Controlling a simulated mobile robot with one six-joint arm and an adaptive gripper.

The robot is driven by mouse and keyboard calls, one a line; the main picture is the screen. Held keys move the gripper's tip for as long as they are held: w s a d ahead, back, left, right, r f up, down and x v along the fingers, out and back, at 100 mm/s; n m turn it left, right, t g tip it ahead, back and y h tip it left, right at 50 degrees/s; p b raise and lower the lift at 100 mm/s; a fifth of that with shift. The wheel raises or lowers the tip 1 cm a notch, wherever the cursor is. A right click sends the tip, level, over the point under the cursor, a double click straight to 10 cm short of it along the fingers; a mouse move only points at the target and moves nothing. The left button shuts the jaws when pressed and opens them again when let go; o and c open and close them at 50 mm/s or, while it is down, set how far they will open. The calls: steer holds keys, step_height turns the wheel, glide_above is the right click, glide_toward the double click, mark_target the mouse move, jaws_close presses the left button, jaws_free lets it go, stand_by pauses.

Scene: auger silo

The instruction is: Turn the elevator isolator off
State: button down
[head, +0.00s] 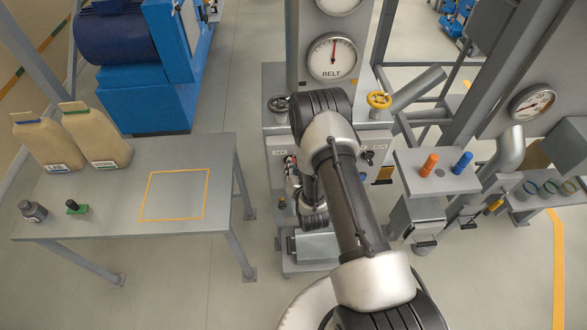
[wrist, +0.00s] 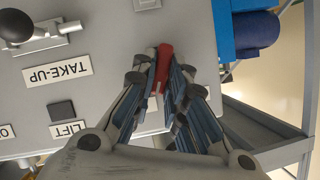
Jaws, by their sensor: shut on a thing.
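A red handle (wrist: 165,56) sticks out from a grey panel (wrist: 110,35) in the wrist view. Its label is mostly hidden behind my fingers, so I cannot read whether it names the elevator isolator. My gripper (wrist: 163,78) is shut on the red handle, with one blue-padded finger on each side of it. The handle lies roughly lengthwise in the wrist picture. In the head view my own arm covers most of the panel (head: 374,138), and the grip itself is not clear there.
Near the handle are a TAKE-UP label (wrist: 57,72), a black-knobbed lever (wrist: 18,27) and a dark square above a LIFT label (wrist: 68,129). A table (head: 120,225) with two bags stands left.

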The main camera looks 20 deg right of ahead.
steer(key=n+h+b, duration=0.1)
steer(key=n+b, duration=0.1)
steer(key=n+h+b, duration=0.2)
steer(key=a+n+g+h+b, duration=0.1)
steer(key=n+h+b, duration=0.1)
steer(key=n+b, duration=0.1)
steer(key=shift+w+a+r, duration=0.1)
steer(key=shift+w+r, duration=0.05)
steer(key=shift+w, duration=0.2)
stand_by(0.5)
steer(key=c, duration=1.6)
jaws_free()
steer(key=shift+w, duration=0.1)
